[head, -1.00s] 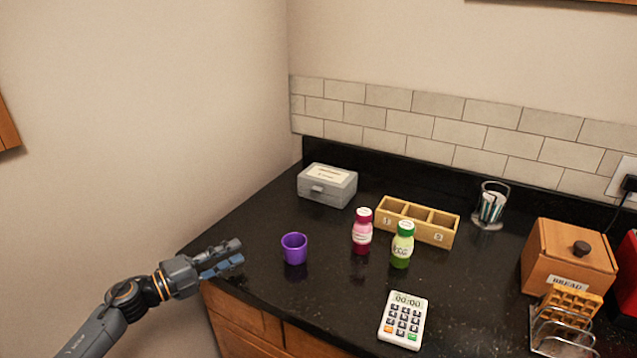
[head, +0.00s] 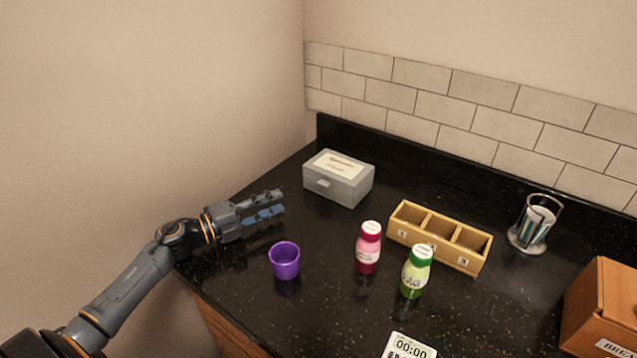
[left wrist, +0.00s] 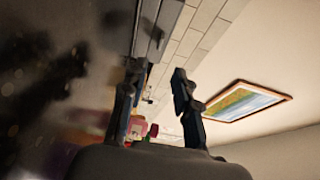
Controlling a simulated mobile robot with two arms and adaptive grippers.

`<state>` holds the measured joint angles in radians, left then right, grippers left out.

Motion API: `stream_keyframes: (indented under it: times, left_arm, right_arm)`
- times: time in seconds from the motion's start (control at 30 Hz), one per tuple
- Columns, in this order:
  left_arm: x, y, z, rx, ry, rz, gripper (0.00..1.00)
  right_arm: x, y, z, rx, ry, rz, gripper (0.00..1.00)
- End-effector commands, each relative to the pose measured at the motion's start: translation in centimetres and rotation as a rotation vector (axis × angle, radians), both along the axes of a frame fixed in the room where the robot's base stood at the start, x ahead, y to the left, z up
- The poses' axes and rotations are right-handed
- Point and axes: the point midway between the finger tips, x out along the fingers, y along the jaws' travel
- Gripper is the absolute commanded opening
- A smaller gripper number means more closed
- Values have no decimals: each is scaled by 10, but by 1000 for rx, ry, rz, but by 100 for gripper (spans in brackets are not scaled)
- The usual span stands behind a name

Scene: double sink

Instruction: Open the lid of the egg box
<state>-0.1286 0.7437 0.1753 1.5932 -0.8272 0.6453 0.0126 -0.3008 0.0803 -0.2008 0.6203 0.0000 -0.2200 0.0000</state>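The egg box appears to be the grey lidded box (head: 338,184) with a pale label on top and a small front latch. It stands in the back left corner of the counter, and its lid is shut. A grey surface at the top of the left wrist view (left wrist: 158,22) looks like the same box. My left gripper (head: 280,203) is over the counter's left part, in front and to the left of the box, apart from it. In the left wrist view its two fingers (left wrist: 155,82) stand apart with nothing held between them. My right gripper does not show.
A purple cup (head: 285,262) stands just in front of my left gripper. A pink bottle (head: 368,250), a green bottle (head: 414,275) and a wooden divided tray (head: 440,242) stand to the right. The wall closes off the left and back.

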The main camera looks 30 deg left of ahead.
Motion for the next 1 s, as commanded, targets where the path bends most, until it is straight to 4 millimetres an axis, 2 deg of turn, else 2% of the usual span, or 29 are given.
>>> stream_keyframes:
  times: [0.17, 0.53, 0.73, 1.0]
  left_arm:
    - [30, -17, 4, -2, -5, 1, 30]
    - [89, -52, 3, -3, -3, 1, 30]
    - [104, -61, 2, 0, -1, 1, 30]
    - [106, -62, 1, 2, -1, 0, 30]
  right_arm:
    - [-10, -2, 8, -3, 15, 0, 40]
    - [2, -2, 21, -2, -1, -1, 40]
    - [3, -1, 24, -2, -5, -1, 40]
    - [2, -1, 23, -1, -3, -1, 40]
